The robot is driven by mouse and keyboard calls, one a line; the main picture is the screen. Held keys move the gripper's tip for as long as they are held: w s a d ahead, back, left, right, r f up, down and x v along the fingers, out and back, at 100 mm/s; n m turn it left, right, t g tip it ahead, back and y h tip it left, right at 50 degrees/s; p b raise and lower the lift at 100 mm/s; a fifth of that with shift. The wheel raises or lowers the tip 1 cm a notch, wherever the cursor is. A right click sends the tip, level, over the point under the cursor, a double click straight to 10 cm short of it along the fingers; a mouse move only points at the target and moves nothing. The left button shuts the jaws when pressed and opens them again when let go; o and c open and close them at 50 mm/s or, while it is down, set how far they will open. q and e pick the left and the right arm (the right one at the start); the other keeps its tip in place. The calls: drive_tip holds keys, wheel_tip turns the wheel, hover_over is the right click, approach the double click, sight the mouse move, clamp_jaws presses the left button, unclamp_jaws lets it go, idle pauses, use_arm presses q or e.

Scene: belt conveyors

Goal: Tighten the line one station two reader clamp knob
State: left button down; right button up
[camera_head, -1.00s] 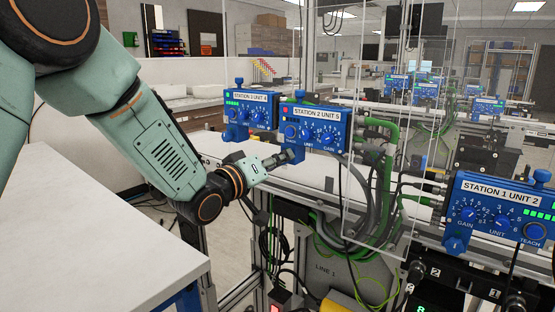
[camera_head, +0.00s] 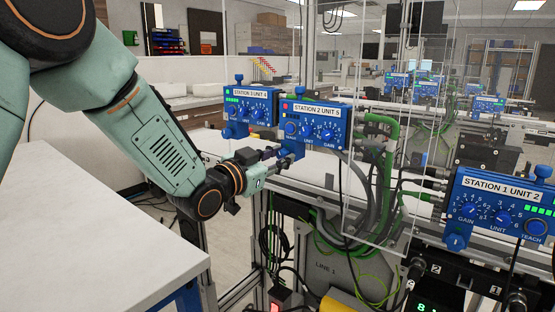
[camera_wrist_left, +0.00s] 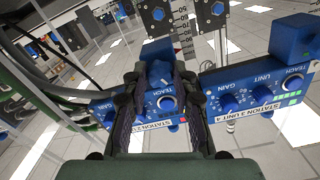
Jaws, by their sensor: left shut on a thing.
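The station 2 reader (camera_head: 314,124) is a blue box labelled "STATION 2 UNIT 5", with dials and a red light. A blue clamp knob (camera_head: 297,149) sits below it. My left gripper (camera_head: 283,156) reaches the knob from the left. In the left wrist view, where the readers appear upside down, my left gripper (camera_wrist_left: 161,80) has its dark fingers on either side of the blue knob (camera_wrist_left: 158,72) and is shut on it. The fingers hide part of the station 2 reader (camera_wrist_left: 165,128) there. My right gripper is not in view.
The station 3 reader (camera_head: 250,106) is close on the left, and the station 1 reader (camera_head: 500,208) is at the right; both show green lights. A clear panel (camera_head: 375,215) stands between stations 2 and 1. Green and grey cables hang below. A white tabletop (camera_head: 80,235) is at lower left.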

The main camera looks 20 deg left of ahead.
use_arm(q)
drive_tip(key=m+b, duration=0.1)
drive_tip(key=m, duration=0.4)
drive_tip(key=shift+r, duration=0.15)
drive_tip(key=shift+m, duration=0.4)
drive_tip(key=c, duration=1.1)
unclamp_jaws()
drive_tip(key=shift+w, duration=0.1)
drive_tip(key=shift+o, duration=0.2)
drive_tip(key=v, duration=1.2)
